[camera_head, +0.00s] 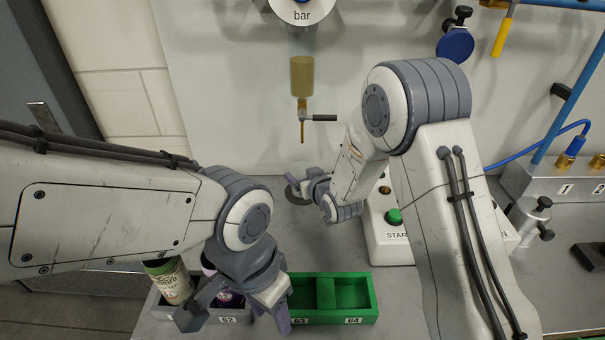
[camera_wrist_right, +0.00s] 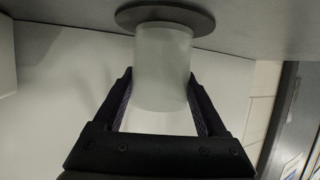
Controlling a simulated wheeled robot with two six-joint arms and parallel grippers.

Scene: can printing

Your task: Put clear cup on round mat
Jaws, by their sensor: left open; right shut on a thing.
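The clear cup (camera_wrist_right: 162,65) shows in the right wrist view as a pale, see-through cylinder between the fingers of my right gripper (camera_wrist_right: 160,92). My right gripper (camera_head: 303,186) is shut on the cup. The round mat (camera_wrist_right: 165,16) is a dark disc at the cup's far end. The cup's end overlaps the mat in this view, and I cannot tell for sure whether they touch. In the head view the mat (camera_head: 297,196) is partly hidden by my right gripper, and the cup is hard to make out. My left gripper (camera_head: 236,318) is open and empty above the bins.
A green bin (camera_head: 375,300) and a grey bin (camera_head: 155,308) with bottles stand at the front. A white box with a green button (camera_head: 394,216) is right of the mat. A brass tap (camera_head: 302,105) hangs above the mat's area.

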